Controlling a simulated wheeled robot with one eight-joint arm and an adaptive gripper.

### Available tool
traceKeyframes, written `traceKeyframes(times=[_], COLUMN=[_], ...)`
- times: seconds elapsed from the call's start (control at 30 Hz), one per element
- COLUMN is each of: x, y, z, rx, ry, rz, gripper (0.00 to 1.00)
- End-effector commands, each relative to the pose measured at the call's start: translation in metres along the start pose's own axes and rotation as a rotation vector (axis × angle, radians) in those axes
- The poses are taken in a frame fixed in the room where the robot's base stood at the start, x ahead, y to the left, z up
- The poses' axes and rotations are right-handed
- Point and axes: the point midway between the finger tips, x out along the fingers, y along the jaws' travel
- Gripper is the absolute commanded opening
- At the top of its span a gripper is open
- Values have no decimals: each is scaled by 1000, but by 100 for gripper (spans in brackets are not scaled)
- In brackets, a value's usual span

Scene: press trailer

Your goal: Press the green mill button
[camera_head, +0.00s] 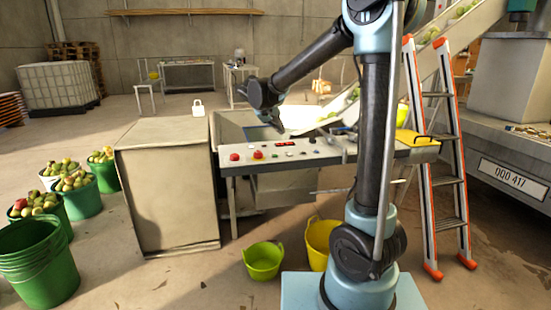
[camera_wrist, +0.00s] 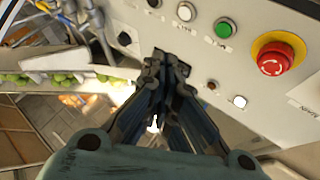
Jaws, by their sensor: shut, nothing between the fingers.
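A green round button (camera_wrist: 224,28) with a light ring sits on the grey control panel (camera_wrist: 215,60), with a small label beneath it too blurred to read. My gripper (camera_wrist: 163,62) is shut and empty in the wrist view. Its fingertips appear left of and below the green button, apart from it in the picture; the gap in depth cannot be told. In the head view my gripper (camera_head: 278,127) is over the control panel (camera_head: 310,158) on the table.
A red emergency stop (camera_wrist: 277,58) on a yellow base is right of the green button. White buttons (camera_wrist: 186,12) (camera_wrist: 239,102) are nearby. A beige cabinet (camera_head: 165,190) stands left of the panel table, an orange-edged ladder (camera_head: 445,160) right, and buckets (camera_head: 264,262) below.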

Motion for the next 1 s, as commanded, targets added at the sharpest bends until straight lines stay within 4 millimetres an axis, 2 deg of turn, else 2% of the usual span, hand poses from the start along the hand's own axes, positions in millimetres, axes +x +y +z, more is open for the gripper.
traceKeyframes(times=[0.1, 0.3, 0.67, 1.0], x=[0, -1, 1, 26], y=[-17, -23, -24, -41], z=[-14, -20, -18, -2], rx=[-3, -5, -4, -4], ry=[24, 36, 35, 34], rz=[9, 15, 14, 14], gripper=[0, 0, 0, 0])
